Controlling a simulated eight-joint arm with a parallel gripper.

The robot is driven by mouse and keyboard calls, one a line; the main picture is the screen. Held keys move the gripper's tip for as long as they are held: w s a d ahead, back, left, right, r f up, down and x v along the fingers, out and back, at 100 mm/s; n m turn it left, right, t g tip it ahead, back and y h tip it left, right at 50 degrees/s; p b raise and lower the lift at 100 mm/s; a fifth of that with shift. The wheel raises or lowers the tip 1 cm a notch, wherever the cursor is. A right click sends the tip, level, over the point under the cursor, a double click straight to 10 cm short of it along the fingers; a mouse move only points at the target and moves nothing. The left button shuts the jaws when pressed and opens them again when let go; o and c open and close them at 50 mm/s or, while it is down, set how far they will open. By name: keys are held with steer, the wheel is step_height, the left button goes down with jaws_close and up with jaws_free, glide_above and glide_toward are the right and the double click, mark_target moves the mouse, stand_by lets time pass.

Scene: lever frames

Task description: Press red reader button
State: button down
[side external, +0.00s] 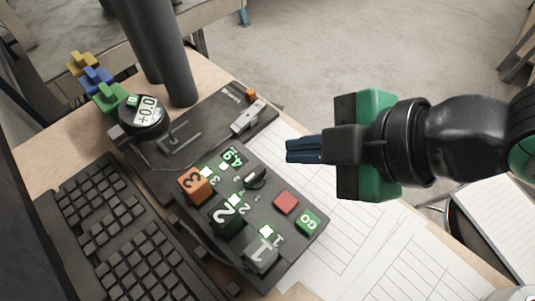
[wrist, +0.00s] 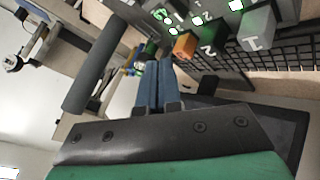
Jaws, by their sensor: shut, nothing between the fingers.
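The red square button (side external: 286,202) sits on a dark panel (side external: 273,217), just left of a green GO key (side external: 308,221). My gripper (side external: 289,151) is shut and empty, its blue fingers pointing left in the side external view. Its fingertips appear above the red button in that picture and apart from it; the exact height is unclear. In the wrist view the shut fingers (wrist: 154,68) point up toward the panel's edge. The red button does not show in the wrist view.
Numbered blocks, an orange 3 (side external: 193,184), a black 2 (side external: 225,211) and a grey 1 (side external: 262,252), stand on the panel. A keyboard (side external: 120,225) lies left. A dark tray (side external: 170,150) with a round dial (side external: 143,115) lies behind. Paper sheets (side external: 360,225) lie right.

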mark_target(292, 204)
steer(key=shift+s+a, duration=0.2)
steer(key=shift+a, duration=0.05)
steer(key=shift+f, duration=4.45)
steer(key=shift+f, duration=0.4)
steer(key=shift+r, duration=0.45)
